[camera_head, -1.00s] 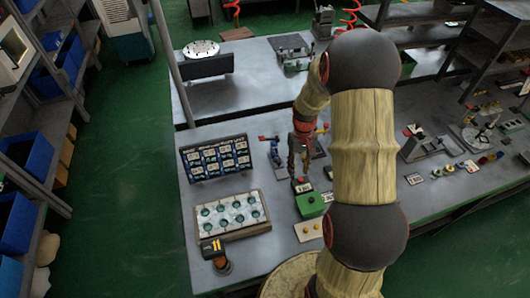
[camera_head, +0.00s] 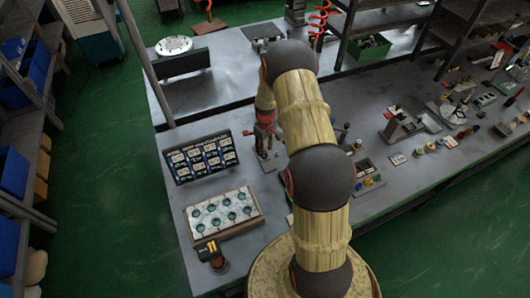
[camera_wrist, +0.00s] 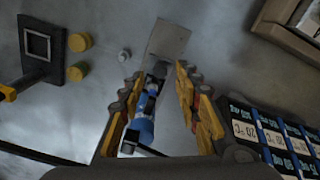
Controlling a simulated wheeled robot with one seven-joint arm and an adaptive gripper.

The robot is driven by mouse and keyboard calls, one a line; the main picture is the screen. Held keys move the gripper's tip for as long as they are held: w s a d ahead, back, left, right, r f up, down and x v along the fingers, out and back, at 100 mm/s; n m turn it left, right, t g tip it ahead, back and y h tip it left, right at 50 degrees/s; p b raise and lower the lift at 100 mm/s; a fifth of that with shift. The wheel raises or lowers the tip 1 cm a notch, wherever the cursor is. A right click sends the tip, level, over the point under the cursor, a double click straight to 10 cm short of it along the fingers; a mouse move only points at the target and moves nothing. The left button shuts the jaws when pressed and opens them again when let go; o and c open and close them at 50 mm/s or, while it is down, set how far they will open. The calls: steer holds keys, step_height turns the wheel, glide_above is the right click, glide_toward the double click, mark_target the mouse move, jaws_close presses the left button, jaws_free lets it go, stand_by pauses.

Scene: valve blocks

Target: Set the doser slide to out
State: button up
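A blue and silver fitting (camera_wrist: 148,110) shows between my fingers in the wrist view, beside a grey plate (camera_wrist: 168,38). It may be the doser; I cannot make out its slide or the slide's position. My gripper (camera_wrist: 158,85) is open, with one yellow-and-grey finger on each side of the fitting. Whether either finger touches it cannot be told. In the head view my arm hides most of this part of the bench, and only small parts of a fixture (camera_head: 265,150) show left of the arm.
A label board (camera_head: 204,158) stands on the bench, also at lower right in the wrist view (camera_wrist: 270,135). A tray with round green spots (camera_head: 222,212) lies before it. Yellow round pieces (camera_wrist: 80,42) sit beside a dark square frame (camera_wrist: 38,45). More fixtures (camera_head: 400,126) stand right of my arm.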

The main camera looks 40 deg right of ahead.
steer(key=shift+f, duration=1.3)
steer(key=shift+c, duration=1.1)
jaws_close()
